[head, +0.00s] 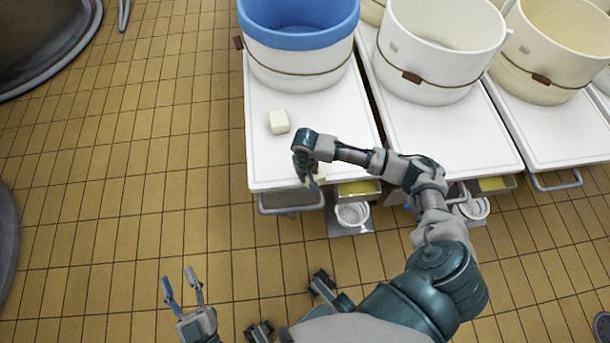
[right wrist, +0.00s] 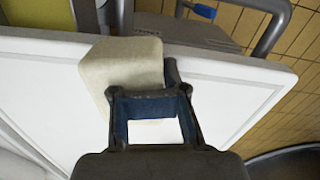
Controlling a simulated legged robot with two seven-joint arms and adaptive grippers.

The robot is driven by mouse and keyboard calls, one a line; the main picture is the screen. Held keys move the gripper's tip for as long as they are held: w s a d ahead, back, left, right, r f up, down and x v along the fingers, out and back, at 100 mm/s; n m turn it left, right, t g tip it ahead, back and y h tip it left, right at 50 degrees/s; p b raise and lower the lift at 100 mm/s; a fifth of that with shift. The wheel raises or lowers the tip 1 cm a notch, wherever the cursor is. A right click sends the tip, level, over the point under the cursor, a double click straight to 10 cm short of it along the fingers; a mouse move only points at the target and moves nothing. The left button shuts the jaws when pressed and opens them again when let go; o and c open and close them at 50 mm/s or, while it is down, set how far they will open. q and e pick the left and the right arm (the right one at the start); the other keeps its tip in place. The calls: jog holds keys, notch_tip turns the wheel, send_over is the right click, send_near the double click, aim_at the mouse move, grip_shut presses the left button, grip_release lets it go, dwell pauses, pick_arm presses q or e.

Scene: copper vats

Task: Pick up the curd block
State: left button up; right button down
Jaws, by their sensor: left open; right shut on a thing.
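A small cream curd block (head: 279,121) sits on the white table (head: 262,160), left of my right gripper. My right gripper (head: 311,181) is over the table's front edge, pointing down and shut on a second cream curd block (head: 319,174). In the right wrist view this held block (right wrist: 122,70) is large, between and beyond the fingers (right wrist: 150,95), with the white table behind it. I cannot tell whether it touches the table. My left gripper (head: 183,285) is open and empty, low over the tiled floor, well away from the table.
A blue-and-white tub (head: 298,62) stands at the back of this table. Two cream tubs (head: 435,60) (head: 550,60) stand on tables to the right. Below the front edge are a metal rail (head: 291,208) and a white bucket (head: 352,215).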

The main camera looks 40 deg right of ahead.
jog(key=shift+d+r, duration=0.25)
jog(key=r+p, duration=0.2)
jog(key=shift+w+d+r, duration=0.1)
jog(key=shift+d+r, duration=0.2)
jog(key=shift+d, duration=0.05)
jog(key=w+a, duration=0.1)
jog(key=w, duration=0.1)
jog(key=w+a, duration=0.2)
jog(key=w, duration=0.1)
jog(key=w+a, duration=0.2)
jog(key=shift+w+a+r, duration=0.2)
jog(key=shift+w+r, duration=0.15)
jog(key=w, duration=0.1)
jog(key=w+a, duration=0.1)
jog(key=w, duration=0.1)
jog(key=w+a, duration=0.1)
jog(key=w, duration=0.1)
jog(key=shift+w+a+r, duration=0.15)
jog(key=shift+w+a, duration=0.05)
jog(key=shift+w, duration=0.4)
pick_arm(q)
jog(key=f+g, duration=0.2)
jog(key=f, duration=0.1)
jog(key=f+g+y, duration=0.1)
jog(key=g, duration=0.1)
jog(key=shift+w+d+f, duration=0.3)
jog(key=shift+w, duration=0.05)
pick_arm(e)
jog(key=shift+w+a+r, duration=0.1)
jog(key=shift+a, duration=0.05)
